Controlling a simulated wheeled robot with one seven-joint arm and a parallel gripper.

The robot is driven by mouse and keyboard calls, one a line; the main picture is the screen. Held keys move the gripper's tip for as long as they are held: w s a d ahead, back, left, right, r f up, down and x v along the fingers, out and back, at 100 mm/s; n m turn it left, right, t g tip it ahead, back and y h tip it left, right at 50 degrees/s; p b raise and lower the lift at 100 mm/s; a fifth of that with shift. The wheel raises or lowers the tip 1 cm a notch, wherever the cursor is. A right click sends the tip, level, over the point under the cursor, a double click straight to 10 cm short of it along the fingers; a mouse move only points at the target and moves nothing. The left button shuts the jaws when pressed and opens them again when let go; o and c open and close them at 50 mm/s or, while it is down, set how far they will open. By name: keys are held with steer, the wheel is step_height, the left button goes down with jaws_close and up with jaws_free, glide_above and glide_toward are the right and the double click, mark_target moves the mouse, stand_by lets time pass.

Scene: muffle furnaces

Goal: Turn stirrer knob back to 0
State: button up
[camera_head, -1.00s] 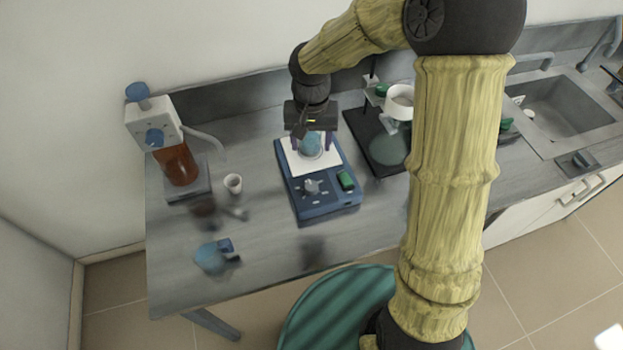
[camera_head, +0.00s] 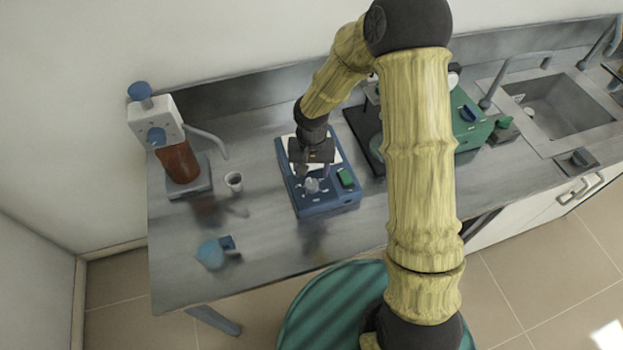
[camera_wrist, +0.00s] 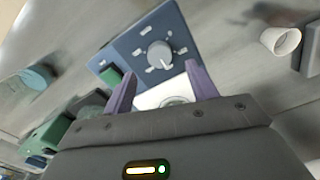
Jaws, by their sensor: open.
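The blue stirrer (camera_head: 327,206) stands on the grey bench with a white top plate (camera_head: 331,149). Its grey-white stirrer knob (camera_head: 311,185) is on the front panel, left of a green switch (camera_head: 346,177). In the wrist view the knob (camera_wrist: 159,54) lies just beyond the fingertips, with marks around it. My gripper (camera_head: 312,172) is above the stirrer near the knob. It is open, its two purple fingers (camera_wrist: 160,80) apart with nothing held between them. In the wrist view a round shape (camera_wrist: 174,100) on the white plate is partly hidden by the gripper body.
A small white cup (camera_head: 233,182) and a bottle with a dispenser (camera_head: 177,160) stand to the left. A blue object (camera_head: 212,254) lies at the front left. A green device (camera_head: 468,122) and a sink (camera_head: 560,108) are to the right. Bench space left of the stirrer is mostly clear.

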mark_target(312, 184)
step_height(312, 184, down, 6)
steer(key=shift+r+p, duration=0.1)
steer(key=shift+p, duration=0.2)
steer(key=c, duration=1)
